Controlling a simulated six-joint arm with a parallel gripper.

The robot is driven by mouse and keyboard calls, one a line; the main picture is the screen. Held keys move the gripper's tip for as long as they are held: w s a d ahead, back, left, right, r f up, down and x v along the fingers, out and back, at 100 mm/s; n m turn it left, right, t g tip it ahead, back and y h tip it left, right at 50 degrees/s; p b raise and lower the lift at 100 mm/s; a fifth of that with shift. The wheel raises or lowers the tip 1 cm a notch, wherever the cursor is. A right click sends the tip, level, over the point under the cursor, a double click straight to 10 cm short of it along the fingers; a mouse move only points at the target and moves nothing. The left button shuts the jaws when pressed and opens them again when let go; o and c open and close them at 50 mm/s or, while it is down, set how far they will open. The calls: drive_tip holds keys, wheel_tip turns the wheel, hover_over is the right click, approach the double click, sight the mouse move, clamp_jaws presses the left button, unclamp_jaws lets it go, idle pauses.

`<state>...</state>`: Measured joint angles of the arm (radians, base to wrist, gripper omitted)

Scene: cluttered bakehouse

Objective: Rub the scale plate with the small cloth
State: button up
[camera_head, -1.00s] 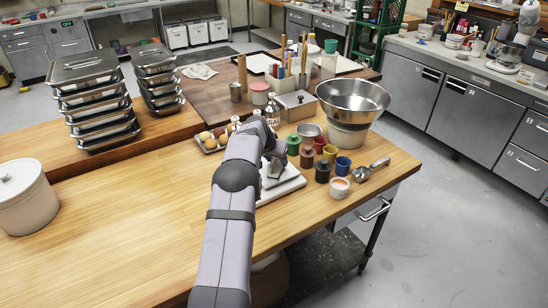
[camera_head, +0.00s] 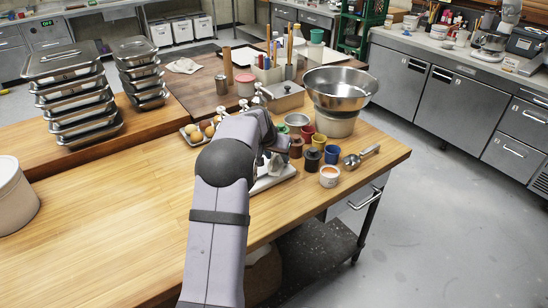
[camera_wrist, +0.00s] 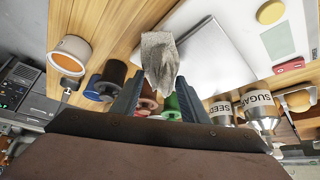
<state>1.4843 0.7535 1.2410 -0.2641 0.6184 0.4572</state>
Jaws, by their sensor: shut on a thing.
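The scale (camera_head: 270,183) stands on the wooden table, mostly hidden behind my arm in the head view. In the wrist view its pale, flat scale plate (camera_wrist: 218,58) shows beside the fingers, with the white body (camera_wrist: 300,40) next to it. My gripper (camera_wrist: 158,92) is shut on the small cloth (camera_wrist: 159,62), a crumpled grey piece hanging past the fingertips. The cloth also shows in the head view (camera_head: 276,166), close by the scale's right part. In the wrist view the cloth overlaps the plate's left edge. I cannot tell whether it touches the plate.
Several coloured jars (camera_head: 312,158), a white cup (camera_head: 329,176) and a metal scoop (camera_head: 360,157) stand close right of my gripper. A steel bowl (camera_head: 340,88), a tray of eggs (camera_head: 188,137) and shaker bottles (camera_wrist: 222,112) are nearby.

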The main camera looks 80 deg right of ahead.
drive_tip(key=shift+d+r+p, duration=0.1)
drive_tip(key=shift+r+p, duration=1.95)
drive_tip(key=shift+r, duration=1.2)
drive_tip(key=shift+w, duration=0.15)
drive_tip(key=w+a, duration=0.1)
drive_tip(key=w, duration=0.2)
drive_tip(key=w+a+n, duration=0.1)
drive_tip(key=w, duration=0.2)
drive_tip(key=w+a+n+t, duration=0.1)
drive_tip(key=w, duration=0.3)
drive_tip(key=shift+w+f, duration=0.1)
drive_tip(key=shift+f, duration=0.15)
drive_tip(key=shift+c, duration=0.2)
drive_tip(key=w+a+f+n+t+y, duration=0.1)
drive_tip(key=w+a+f+n+t, duration=0.3)
drive_tip(key=w+a, duration=1.15)
drive_tip(key=w+a+r+n+t+y, duration=0.1)
drive_tip(key=w+a+n, duration=0.5)
drive_tip(key=w+a, duration=0.95)
drive_tip(key=s+a+f+n+t+y, duration=0.1)
drive_tip(key=a+n, duration=0.3)
drive_tip(key=a, duration=1.1)
drive_tip(key=s+a+f+n+t+y, duration=0.1)
drive_tip(key=s+a+f+n+y, duration=0.1)
drive_tip(key=a, duration=1.4)
drive_tip(key=shift+n+y, duration=0.6)
drive_tip(key=shift+n, duration=0.5)
